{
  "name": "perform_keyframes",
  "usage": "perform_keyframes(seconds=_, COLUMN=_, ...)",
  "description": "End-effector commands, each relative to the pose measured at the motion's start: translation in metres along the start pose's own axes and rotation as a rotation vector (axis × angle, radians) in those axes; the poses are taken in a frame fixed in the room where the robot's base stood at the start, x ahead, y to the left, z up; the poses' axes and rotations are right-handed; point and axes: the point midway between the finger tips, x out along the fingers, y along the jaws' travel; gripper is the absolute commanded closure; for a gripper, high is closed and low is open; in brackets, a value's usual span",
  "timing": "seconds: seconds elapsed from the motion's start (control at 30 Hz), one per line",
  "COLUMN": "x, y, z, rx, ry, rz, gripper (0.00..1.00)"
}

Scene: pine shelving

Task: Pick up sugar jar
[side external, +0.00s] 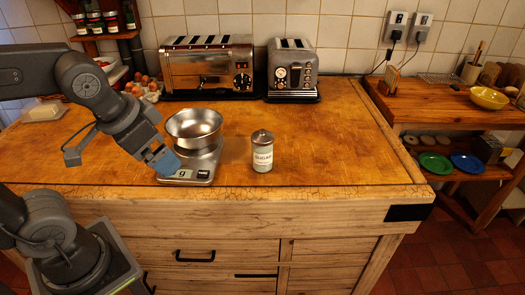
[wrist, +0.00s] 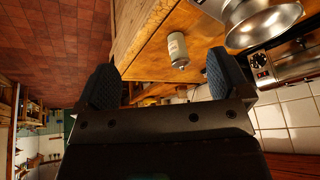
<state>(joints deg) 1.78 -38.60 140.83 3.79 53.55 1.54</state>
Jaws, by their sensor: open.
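The sugar jar (side external: 262,152) stands upright on the wooden counter, right of the kitchen scale (side external: 201,165). It is a small clear jar with a grey metal lid and a white label reading SUGAR. In the wrist view the jar (wrist: 178,50) appears ahead, between the lines of the two fingers and apart from them. My gripper (side external: 165,163) is at the left front of the scale, left of the jar, and hides part of the scale. In the wrist view my gripper (wrist: 164,88) has its dark fingers spread wide with nothing between them.
A metal bowl (side external: 194,128) sits on the scale, between my gripper and the jar's left side. A wide toaster (side external: 207,68) and a smaller toaster (side external: 292,70) stand at the back. Eggs (side external: 143,86) lie at the back left. The counter right of the jar is clear.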

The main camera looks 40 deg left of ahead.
Motion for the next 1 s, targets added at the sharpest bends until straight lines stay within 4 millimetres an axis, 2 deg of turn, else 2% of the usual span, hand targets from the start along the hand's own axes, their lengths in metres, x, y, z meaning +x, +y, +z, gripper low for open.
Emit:
perform_keyframes(seconds=0.37, x=0.063, y=-0.012, z=-0.042, rx=0.689, ry=-0.447, rz=-0.266, gripper=0.05)
perform_keyframes(seconds=0.57, x=0.107, y=-0.006, z=-0.074, rx=1.069, ry=-0.667, rz=-0.451, gripper=0.05)
perform_keyframes(seconds=0.77, x=0.157, y=0.018, z=-0.107, rx=1.427, ry=-0.861, rz=-0.678, gripper=0.05)
perform_keyframes(seconds=1.0, x=0.218, y=0.067, z=-0.131, rx=1.774, ry=-1.034, rz=-0.989, gripper=0.05)
